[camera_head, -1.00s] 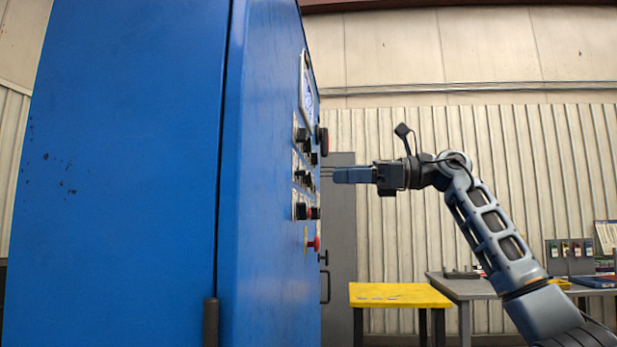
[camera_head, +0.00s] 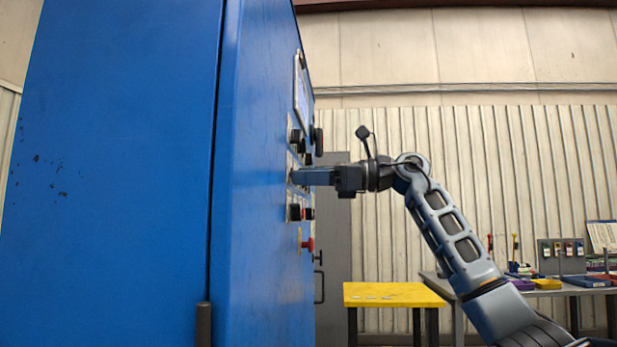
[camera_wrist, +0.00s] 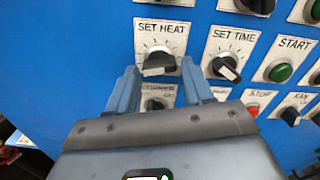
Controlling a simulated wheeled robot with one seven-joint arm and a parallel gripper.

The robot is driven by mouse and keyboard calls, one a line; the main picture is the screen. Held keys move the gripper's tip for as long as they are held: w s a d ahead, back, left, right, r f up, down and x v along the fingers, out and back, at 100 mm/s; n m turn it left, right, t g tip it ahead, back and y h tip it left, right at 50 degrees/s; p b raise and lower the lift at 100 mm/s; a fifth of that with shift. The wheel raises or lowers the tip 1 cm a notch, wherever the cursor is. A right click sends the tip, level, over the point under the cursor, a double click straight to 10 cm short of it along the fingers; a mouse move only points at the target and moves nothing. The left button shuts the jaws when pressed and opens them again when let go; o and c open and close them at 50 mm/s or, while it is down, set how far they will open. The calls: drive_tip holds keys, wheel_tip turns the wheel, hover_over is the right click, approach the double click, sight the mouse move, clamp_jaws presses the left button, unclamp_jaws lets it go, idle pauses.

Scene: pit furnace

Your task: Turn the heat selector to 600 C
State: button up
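The heat selector (camera_wrist: 158,63) is a dark knob under a "SET HEAT" label with a dial scale around it, on the blue furnace panel. Its pale-edged grip lies nearly level; the scale numbers are too small to read. My gripper (camera_wrist: 159,67) is open, with one blue finger on each side of this knob. I cannot tell whether either finger touches it. In the head view, my gripper (camera_head: 296,177) reaches the panel face from the right and hides the knob.
The "SET TIME" knob (camera_wrist: 226,68) is close beside the right finger. Another knob (camera_wrist: 156,103) sits below, between the fingers. A green start button (camera_wrist: 281,71) is farther right. A red button (camera_head: 308,244) juts out lower on the furnace (camera_head: 120,170). A yellow table (camera_head: 395,294) stands behind.

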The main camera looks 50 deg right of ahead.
drive_tip(key=c, duration=0.7)
drive_tip(key=shift+c, duration=0.2)
drive_tip(key=shift+m, duration=0.3)
drive_tip(key=shift+s+a+r+m+p, duration=0.1)
drive_tip(key=shift+m+p, duration=2.75)
drive_tip(key=shift+m, duration=1)
drive_tip(key=shift+a+r+m+p, duration=0.1)
drive_tip(key=shift+r+m+p, duration=0.05)
drive_tip(key=shift+m+p, duration=3.15)
drive_tip(key=shift+s+r+m+p, duration=0.1)
drive_tip(key=shift+m+p, duration=2.25)
drive_tip(key=shift+m, duration=2)
drive_tip(key=shift+f, duration=0.1)
drive_tip(key=o, duration=1.1)
drive_tip(key=shift+c, duration=0.2)
